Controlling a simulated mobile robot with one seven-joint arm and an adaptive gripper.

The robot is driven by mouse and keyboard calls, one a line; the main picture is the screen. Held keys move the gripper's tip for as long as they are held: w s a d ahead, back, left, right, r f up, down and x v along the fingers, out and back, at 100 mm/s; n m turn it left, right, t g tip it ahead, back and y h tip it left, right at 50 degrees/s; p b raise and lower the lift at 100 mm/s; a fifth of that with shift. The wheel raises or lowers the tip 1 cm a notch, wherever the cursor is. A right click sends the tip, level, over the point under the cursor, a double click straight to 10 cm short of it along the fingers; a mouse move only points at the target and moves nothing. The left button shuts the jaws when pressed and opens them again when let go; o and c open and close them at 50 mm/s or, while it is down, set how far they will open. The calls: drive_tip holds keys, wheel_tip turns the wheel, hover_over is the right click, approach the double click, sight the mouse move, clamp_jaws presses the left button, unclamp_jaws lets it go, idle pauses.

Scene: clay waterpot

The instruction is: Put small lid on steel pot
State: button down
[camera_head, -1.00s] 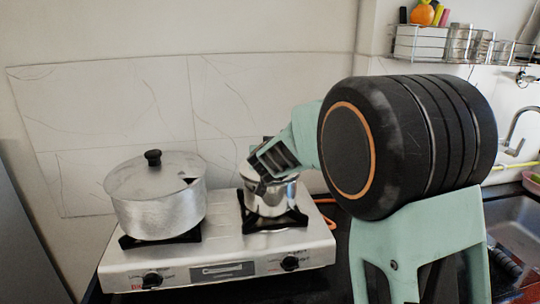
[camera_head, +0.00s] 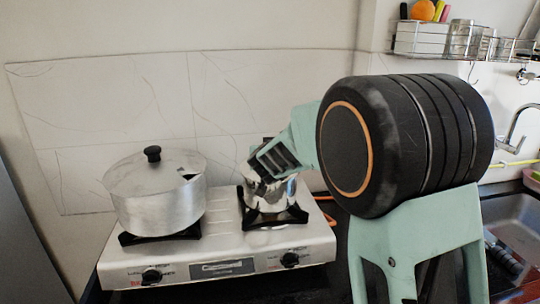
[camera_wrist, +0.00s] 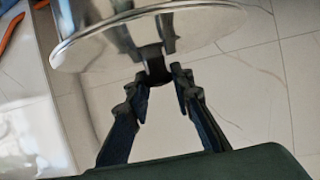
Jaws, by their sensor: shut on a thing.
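The small steel pot (camera_head: 262,202) stands on the right burner of the stove. My gripper (camera_head: 268,163) is right over its top in the head view and hides much of the rim. In the wrist view my gripper (camera_wrist: 160,72) has its fingertips closed on a dark knob (camera_wrist: 157,67) at the small lid. The small lid (camera_wrist: 215,22) is a shiny, mirror-like disc that reflects the fingers. Whether the lid touches the pot rim cannot be told, since the gripper covers that spot.
A large aluminium pot (camera_head: 160,209) with its own black-knobbed lid stands on the left burner of the stove (camera_head: 225,258). A tiled wall (camera_head: 110,100) is close behind. A sink (camera_head: 515,220) lies at right, and a wire shelf (camera_head: 465,50) hangs above it.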

drive_tip(key=shift+f, duration=0.3)
drive_tip(key=c, duration=1.6)
unclamp_jaws()
drive_tip(key=shift+r, duration=0.1)
drive_tip(key=v, duration=1.2)
drive_tip(key=shift+r, duration=0.1)
